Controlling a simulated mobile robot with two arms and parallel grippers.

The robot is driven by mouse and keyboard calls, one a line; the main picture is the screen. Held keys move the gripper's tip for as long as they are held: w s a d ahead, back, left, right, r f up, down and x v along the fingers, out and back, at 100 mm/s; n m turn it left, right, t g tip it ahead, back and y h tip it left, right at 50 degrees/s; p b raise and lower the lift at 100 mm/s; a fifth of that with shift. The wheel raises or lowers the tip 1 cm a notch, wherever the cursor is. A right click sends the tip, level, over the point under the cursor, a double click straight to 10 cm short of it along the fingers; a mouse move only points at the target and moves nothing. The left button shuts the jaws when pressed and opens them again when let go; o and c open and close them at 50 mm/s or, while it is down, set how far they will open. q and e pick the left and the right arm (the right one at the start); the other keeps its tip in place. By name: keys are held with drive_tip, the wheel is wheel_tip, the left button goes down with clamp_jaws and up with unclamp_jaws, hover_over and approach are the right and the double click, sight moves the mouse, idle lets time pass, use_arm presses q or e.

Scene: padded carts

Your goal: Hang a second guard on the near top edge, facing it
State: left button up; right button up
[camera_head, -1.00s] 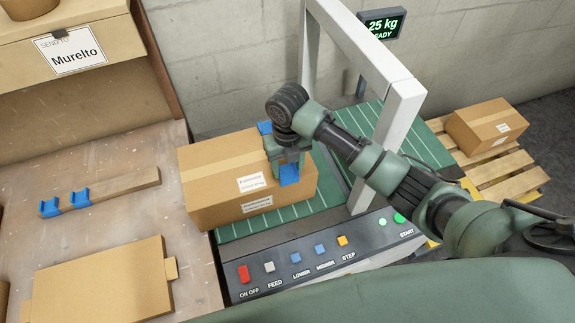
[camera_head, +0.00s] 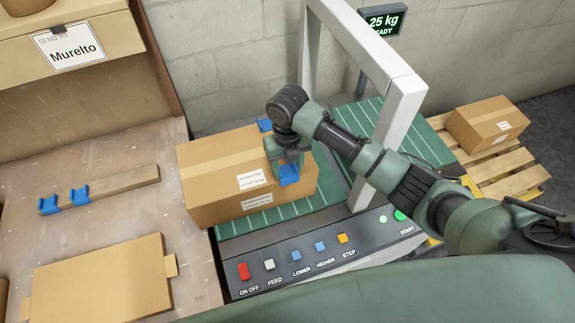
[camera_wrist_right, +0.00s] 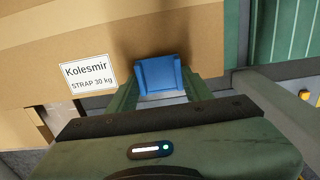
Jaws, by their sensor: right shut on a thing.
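A cardboard box (camera_head: 215,165) sits on the green strapping conveyor; its label shows in the right wrist view (camera_wrist_right: 88,75). One blue corner guard (camera_head: 265,125) is at the box's far top edge. My right gripper (camera_head: 286,160) is shut on a second blue guard (camera_head: 289,175), at the near top edge. In the right wrist view this guard (camera_wrist_right: 160,75) lies between the fingers, against the box; I cannot tell whether it is fully seated. Two more blue guards (camera_head: 80,196) sit on a wooden bar (camera_head: 125,188) on the table. My left gripper is not in view.
A white strapping arch (camera_head: 385,130) stands right of the box. A button panel (camera_head: 320,255) runs along the near side. A flat cardboard piece (camera_head: 100,280) lies on the table. Another box (camera_head: 487,122) stands on a pallet at the right.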

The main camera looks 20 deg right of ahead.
drive_tip(key=shift+f, duration=0.25)
idle(0.4)
drive_tip(key=o, duration=1.4)
drive_tip(key=shift+c, duration=0.2)
drive_tip(key=shift+r, duration=0.1)
drive_tip(key=shift+r+p, duration=0.65)
drive_tip(key=shift+r, duration=0.75)
wheel_tip(320, 180, up, 7)
